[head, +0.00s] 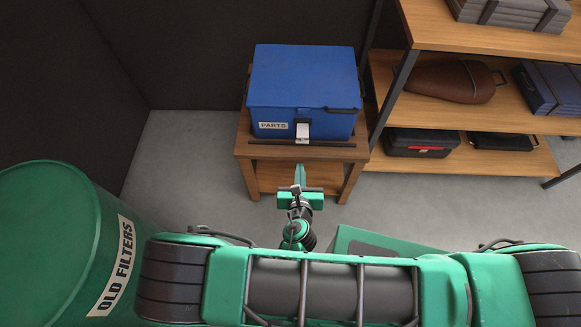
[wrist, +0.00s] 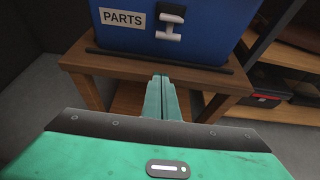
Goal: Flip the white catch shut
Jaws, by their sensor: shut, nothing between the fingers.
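The white catch (head: 303,131) is on the front of the blue box (head: 275,94), to the right of the PARTS label. I cannot tell whether the catch is latched. My gripper (head: 300,172) is in front of the wooden table, lower than the catch and apart from it. In the wrist view my gripper (wrist: 160,82) has its green fingers together and empty, pointing toward the table edge below the catch.
The box stands on a small wooden table (head: 248,150), with a dark bar (head: 270,143) along its front. A wooden shelf unit (head: 480,120) with cases stands close at the right. A green OLD FILTERS drum (head: 50,230) is at the left. Grey floor is clear left of the table.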

